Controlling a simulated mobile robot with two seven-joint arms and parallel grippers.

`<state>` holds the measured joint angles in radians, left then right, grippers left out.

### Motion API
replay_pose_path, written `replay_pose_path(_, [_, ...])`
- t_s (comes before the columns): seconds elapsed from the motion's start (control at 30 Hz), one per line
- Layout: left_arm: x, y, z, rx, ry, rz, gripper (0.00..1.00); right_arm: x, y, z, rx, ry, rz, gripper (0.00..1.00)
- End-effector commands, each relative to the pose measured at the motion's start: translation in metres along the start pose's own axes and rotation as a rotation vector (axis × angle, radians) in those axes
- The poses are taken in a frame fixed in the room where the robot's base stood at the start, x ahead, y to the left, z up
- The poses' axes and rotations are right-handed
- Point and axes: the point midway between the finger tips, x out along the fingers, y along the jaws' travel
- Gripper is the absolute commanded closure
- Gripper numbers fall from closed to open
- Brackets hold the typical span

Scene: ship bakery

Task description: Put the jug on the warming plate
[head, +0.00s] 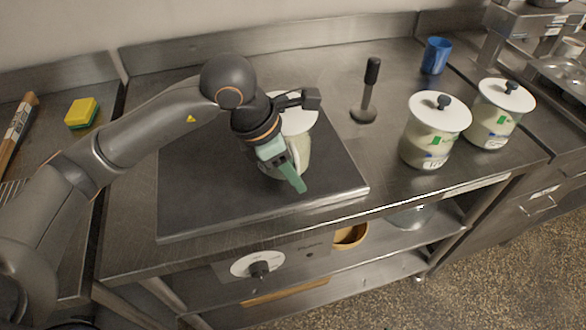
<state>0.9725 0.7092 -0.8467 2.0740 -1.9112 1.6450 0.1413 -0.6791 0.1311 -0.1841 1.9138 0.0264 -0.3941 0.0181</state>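The warming plate (218,190) is a dark, flat square slab on the steel counter. A pale vessel with a white top (303,152), which I take for the jug, stands upright over the right part of the plate. My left gripper (284,168) is right at it, with its green fingers on the near side. The gripper and wrist hide much of the vessel, including any handle. The finger gap is hidden, so I cannot tell whether the fingers are closed on it. Its base is partly hidden too. My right gripper is out of view.
Two white-lidded containers (430,142) (495,118) stand to the right. A dark-handled tool (369,88) stands behind them to the left, and a blue cup (436,56) is at the back. A yellow-green sponge (82,113) lies at left. The plate's left part is clear.

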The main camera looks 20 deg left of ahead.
Motion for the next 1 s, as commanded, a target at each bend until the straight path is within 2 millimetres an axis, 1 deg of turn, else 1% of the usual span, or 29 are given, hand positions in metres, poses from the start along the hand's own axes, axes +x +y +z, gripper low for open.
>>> replay_pose_path(0.23, [-0.001,0.000,0.001,0.000,0.000,0.000,0.57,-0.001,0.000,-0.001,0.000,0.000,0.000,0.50])
replay_pose_path(0.37, [-0.010,0.001,0.002,0.000,-0.002,0.002,0.57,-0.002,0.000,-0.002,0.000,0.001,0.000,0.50])
replay_pose_path(0.47, [-0.027,0.001,0.002,0.001,-0.003,0.004,0.57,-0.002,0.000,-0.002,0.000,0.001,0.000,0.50])
replay_pose_path(0.7, [-0.081,0.001,0.002,0.000,-0.004,0.005,0.57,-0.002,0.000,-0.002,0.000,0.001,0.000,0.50])
replay_pose_path(0.8, [-0.099,0.001,0.002,0.000,-0.003,0.004,0.57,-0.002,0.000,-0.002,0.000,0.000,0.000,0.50])
replay_pose_path(0.9, [-0.111,0.001,0.001,0.000,-0.002,0.003,0.57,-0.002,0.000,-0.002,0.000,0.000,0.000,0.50])
replay_pose_path(1.0, [-0.119,0.001,0.001,0.000,-0.001,0.002,0.57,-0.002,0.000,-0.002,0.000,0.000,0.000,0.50])
